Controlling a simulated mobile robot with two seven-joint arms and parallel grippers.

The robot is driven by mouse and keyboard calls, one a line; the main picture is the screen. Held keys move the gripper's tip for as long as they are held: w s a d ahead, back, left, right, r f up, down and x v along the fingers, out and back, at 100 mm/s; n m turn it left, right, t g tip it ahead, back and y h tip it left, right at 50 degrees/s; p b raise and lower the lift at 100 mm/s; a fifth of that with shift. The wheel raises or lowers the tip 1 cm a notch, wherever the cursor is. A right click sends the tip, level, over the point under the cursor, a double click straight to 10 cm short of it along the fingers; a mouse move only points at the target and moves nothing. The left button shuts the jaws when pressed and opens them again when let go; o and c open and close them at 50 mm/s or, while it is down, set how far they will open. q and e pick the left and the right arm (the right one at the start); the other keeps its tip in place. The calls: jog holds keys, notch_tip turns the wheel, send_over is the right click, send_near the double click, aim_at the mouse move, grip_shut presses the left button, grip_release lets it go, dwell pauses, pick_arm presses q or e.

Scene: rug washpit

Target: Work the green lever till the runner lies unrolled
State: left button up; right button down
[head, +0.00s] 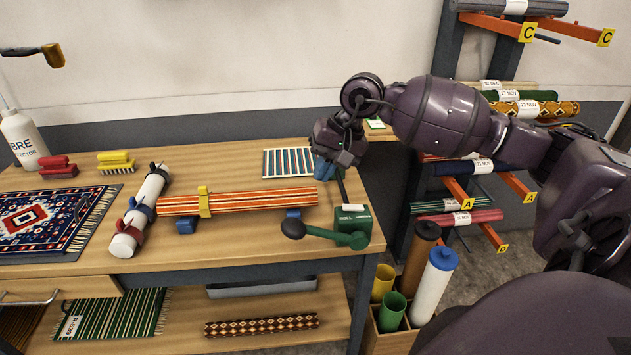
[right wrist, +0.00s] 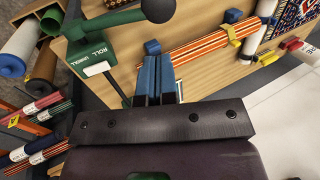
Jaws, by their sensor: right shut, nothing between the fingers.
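The runner (head: 270,200) is an orange-striped roll with a yellow strap (head: 204,201), lying rolled on blue supports on the bench. At its right end is a green box (head: 352,222) marked ROLL and UNROLL, also in the right wrist view (right wrist: 88,42). A green arm (head: 330,235) with a dark knob (head: 293,229) extends from it to the left. My left gripper is out of view.
A patterned rug (head: 40,222) and brushes (head: 115,160) lie further left. A crate of tubes (head: 400,335) stands right of the bench, before a rack of rolls (head: 470,217). The bench front is mostly clear.

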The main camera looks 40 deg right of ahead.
aim_at(295, 222)
jog(key=p+x, duration=0.1)
jog(key=x, duration=1)
jog(key=shift+r, duration=0.1)
jog(key=shift+x, duration=0.8)
